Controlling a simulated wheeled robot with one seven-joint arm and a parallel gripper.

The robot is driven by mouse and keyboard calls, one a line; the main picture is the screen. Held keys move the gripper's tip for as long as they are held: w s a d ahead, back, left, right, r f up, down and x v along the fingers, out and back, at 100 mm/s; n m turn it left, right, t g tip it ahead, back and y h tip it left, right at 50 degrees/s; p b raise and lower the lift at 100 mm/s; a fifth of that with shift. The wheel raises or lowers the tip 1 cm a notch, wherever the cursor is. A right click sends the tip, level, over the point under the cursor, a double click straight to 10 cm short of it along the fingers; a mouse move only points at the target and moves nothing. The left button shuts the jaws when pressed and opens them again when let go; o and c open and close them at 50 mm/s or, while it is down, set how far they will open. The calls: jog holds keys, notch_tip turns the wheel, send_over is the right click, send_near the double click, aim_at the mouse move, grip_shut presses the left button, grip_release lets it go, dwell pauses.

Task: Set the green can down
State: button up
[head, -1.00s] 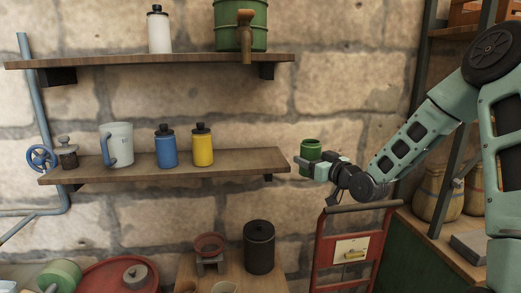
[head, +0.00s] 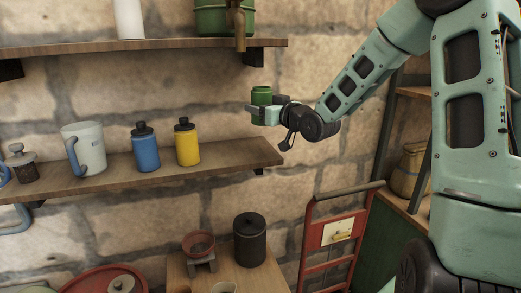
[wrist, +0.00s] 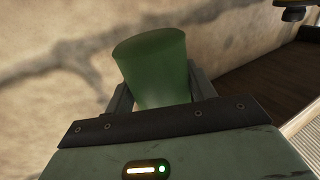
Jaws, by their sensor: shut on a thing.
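The green can (head: 262,96) is held upright by my gripper (head: 258,111) in the head view. It is in the air near the right end of the lower shelf (head: 226,157), a little above the shelf's level. In the wrist view the green can (wrist: 153,65) stands between the two fingers of my gripper (wrist: 160,92), which is shut on it. The dark shelf board (wrist: 262,80) shows at the right of the wrist view. The can's lower part is hidden by the gripper body there.
A yellow bottle (head: 187,143), a blue bottle (head: 146,148) and a white mug (head: 84,150) stand on the lower shelf. The shelf's right end is bare. An upper shelf (head: 150,50) is above. A red hand truck (head: 336,240) and a black canister (head: 250,238) are below.

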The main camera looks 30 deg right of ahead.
jog(key=shift+f+p, duration=1.05)
jog(key=shift+f, duration=3.6)
jog(key=shift+f, duration=0.15)
jog(key=o, duration=1.6)
